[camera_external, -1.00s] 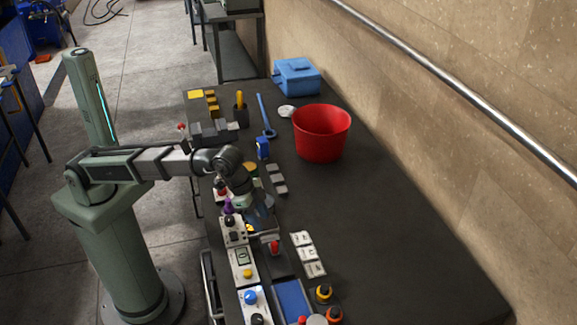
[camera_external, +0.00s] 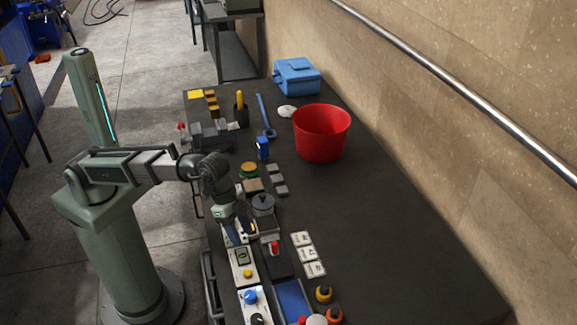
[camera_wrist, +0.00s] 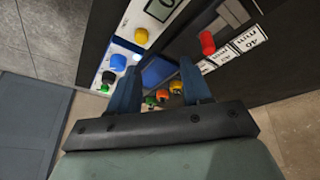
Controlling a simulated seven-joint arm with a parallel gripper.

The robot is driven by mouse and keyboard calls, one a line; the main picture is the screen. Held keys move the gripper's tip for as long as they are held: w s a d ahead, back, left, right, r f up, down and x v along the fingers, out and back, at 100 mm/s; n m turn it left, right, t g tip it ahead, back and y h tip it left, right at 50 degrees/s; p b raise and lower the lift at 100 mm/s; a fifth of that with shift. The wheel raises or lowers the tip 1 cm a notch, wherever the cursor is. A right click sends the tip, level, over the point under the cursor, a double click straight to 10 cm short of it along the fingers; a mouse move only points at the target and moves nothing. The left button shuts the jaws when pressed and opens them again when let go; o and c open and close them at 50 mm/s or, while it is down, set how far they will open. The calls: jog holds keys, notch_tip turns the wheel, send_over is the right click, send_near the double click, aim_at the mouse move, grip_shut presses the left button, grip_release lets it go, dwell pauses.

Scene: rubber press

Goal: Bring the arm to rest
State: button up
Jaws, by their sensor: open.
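My gripper (camera_external: 238,232) is low over the row of control boxes along the left side of the dark bench, pointing down. Its fingertips partly hide the panel there, and I cannot tell the exact gap to it. In the wrist view my gripper (camera_wrist: 158,72) has its two blue fingers apart with nothing held between them. My arm reaches out from its green column, bent downward at the wrist.
A grey round-topped device (camera_external: 263,204) stands just right of my gripper. A white control box (camera_external: 242,264) and a red knob (camera_external: 274,248) are close by. A red bucket (camera_external: 321,134) and a blue box (camera_external: 297,77) stand farther back. The bench's right side is clear.

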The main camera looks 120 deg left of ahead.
jog(key=s+d+f+m+g+h, duration=0.1)
jog(key=s+d+f+m+h, duration=0.1)
jog(key=s+d+f, duration=0.45)
jog(key=s+d+f+m+g+h, duration=0.1)
jog(key=s+d+f+m+h, duration=0.2)
jog(key=d, duration=0.6)
jog(key=s+d+f+m+g+h, duration=0.1)
jog(key=s+d+f+m+h, duration=0.15)
jog(key=d+f, duration=0.45)
jog(key=s+a+f+n+g+y, duration=0.15)
jog(key=s+a+f, duration=0.35)
jog(key=f, duration=0.8)
jog(key=s+a+f+n+g+y, duration=0.1)
jog(key=s+a+f+n+y, duration=0.25)
jog(key=f, duration=0.85)
jog(key=s+a+f+n+g+y, duration=0.1)
jog(key=s+a+f, duration=0.55)
jog(key=f, duration=0.65)
jog(key=s+a+f+g, duration=0.1)
jog(key=s+a+f, duration=0.1)
jog(key=s, duration=0.6)
jog(key=s+a+f+n+g+y, duration=0.1)
jog(key=s+a+f+g, duration=0.1)
jog(key=s, duration=0.6)
jog(key=s+a+f+g+y, duration=0.1)
jog(key=s+a+f+g, duration=0.1)
jog(key=s+a, duration=0.3)
jog(key=s+f, duration=0.1)
jog(key=s, duration=0.3)
jog(key=shift+f, duration=0.4)
